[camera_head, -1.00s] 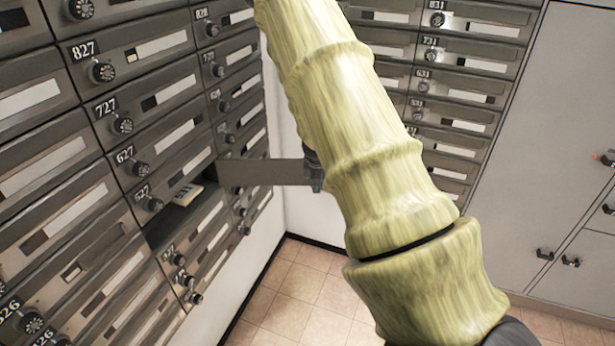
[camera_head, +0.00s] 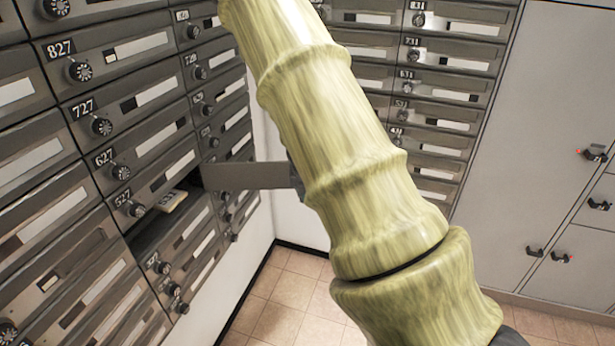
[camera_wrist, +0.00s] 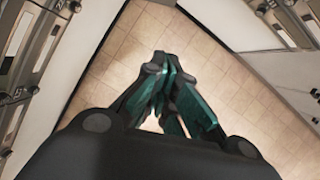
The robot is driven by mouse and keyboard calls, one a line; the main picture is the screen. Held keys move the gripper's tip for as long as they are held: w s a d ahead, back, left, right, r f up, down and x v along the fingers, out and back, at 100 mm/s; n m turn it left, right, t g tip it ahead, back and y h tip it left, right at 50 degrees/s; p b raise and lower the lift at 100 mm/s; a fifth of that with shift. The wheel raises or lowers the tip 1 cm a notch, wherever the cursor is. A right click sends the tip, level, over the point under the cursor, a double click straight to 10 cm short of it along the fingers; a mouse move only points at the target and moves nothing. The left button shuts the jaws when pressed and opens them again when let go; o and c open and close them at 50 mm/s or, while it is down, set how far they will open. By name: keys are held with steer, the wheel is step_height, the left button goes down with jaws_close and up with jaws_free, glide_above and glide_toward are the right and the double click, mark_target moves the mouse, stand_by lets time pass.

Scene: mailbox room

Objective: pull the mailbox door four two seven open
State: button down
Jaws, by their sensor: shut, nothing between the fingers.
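In the head view, a mailbox door (camera_head: 245,176) stands swung out from the left wall, edge toward the right. It belongs to the open dark compartment (camera_head: 150,238) below door 527 (camera_head: 122,192), where 427 falls in the column; its own number is not visible. A small pale item (camera_head: 172,200) lies at the compartment's mouth. My arm crosses in front of the door's outer end and hides it and my gripper. In the wrist view, my gripper (camera_wrist: 163,65) is shut and empty, over the tiled floor, with no door between its fingers.
Shut mailboxes with dials, including 627 (camera_head: 112,164) and 727 (camera_head: 95,118), fill the left wall. More mailboxes (camera_head: 425,110) stand on the back wall. Grey cabinets (camera_head: 530,150) with handles stand at the right. The tiled floor (camera_head: 285,310) between is clear.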

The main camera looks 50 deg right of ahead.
steer(key=p+v, duration=0.2)
steer(key=v, duration=0.8)
steer(key=shift+s+d, duration=0.1)
steer(key=s+a+f+m+y+b, duration=0.1)
steer(key=s+a+f+m, duration=0.3)
steer(key=a+f, duration=0.35)
steer(key=s+a+f+m+g+y+b, duration=0.1)
steer(key=s+a+f+m+y, duration=0.15)
steer(key=a+f+m, duration=0.4)
steer(key=s+a+f+m+y, duration=0.1)
steer(key=s+a+f+m, duration=0.25)
steer(key=a+f, duration=0.55)
steer(key=s+a+f+m, duration=0.3)
steer(key=s+f+m, duration=0.1)
steer(key=s, duration=0.3)
steer(key=s+a+f+m+g+h+b, duration=0.1)
steer(key=s+a+f+m, duration=0.3)
steer(key=s+f+m, duration=0.1)
steer(key=s+a+f+m+g+b, duration=0.1)
steer(key=s+a+f+m, duration=0.3)
steer(key=s, duration=0.4)
steer(key=shift+s+f, duration=0.35)
steer(key=shift+f, duration=0.25)
steer(key=shift+d, duration=0.15)
